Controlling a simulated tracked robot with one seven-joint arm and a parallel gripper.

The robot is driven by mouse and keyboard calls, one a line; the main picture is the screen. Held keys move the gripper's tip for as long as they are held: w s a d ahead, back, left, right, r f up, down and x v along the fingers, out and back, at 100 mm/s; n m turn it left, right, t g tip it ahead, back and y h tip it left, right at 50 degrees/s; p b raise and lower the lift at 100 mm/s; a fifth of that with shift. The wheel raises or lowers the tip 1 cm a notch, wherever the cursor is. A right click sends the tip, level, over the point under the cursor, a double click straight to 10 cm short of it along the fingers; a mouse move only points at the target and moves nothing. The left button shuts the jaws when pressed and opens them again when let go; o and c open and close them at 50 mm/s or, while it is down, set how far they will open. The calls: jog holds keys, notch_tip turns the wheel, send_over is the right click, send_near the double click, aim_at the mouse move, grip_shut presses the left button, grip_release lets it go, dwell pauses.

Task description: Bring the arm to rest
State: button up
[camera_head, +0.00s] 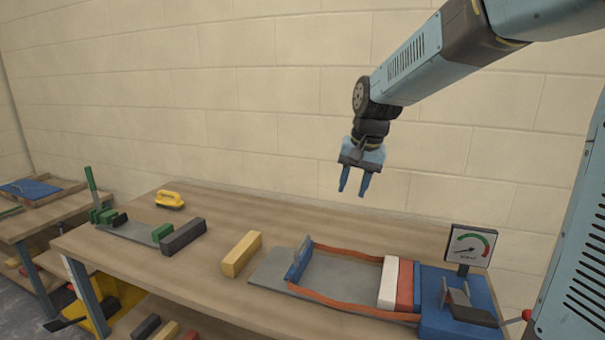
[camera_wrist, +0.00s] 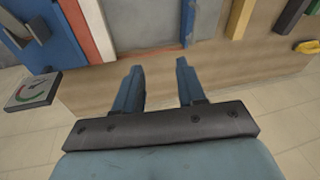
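My gripper (camera_head: 355,192) hangs from my blue arm above the back part of the wooden workbench (camera_head: 205,272), fingers pointing down. In the wrist view its two blue fingers (camera_wrist: 158,80) are apart with only bare bench top and wall beyond them, so it is open and empty. It touches nothing.
Below are a grey plate with an orange band (camera_head: 345,303), white and red blocks (camera_head: 390,283), a blue fixture (camera_head: 437,318) and a gauge (camera_head: 470,246). A yellow block (camera_head: 241,254), dark block (camera_head: 184,236) and yellow-handled tool (camera_head: 169,199) lie left. A block wall (camera_head: 270,100) stands behind.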

jog(key=s+d+n+t, duration=0.1)
jog(key=s+d, duration=0.4)
jog(key=s, duration=0.6)
jog(key=s+d+r+n+t+h, duration=0.1)
jog(key=s+d, duration=0.5)
jog(key=s, duration=0.6)
jog(key=shift+s+d+r+n+t+h, duration=0.25)
jog(key=shift+s+r+n+t+h, duration=0.05)
jog(key=shift+t, duration=0.3)
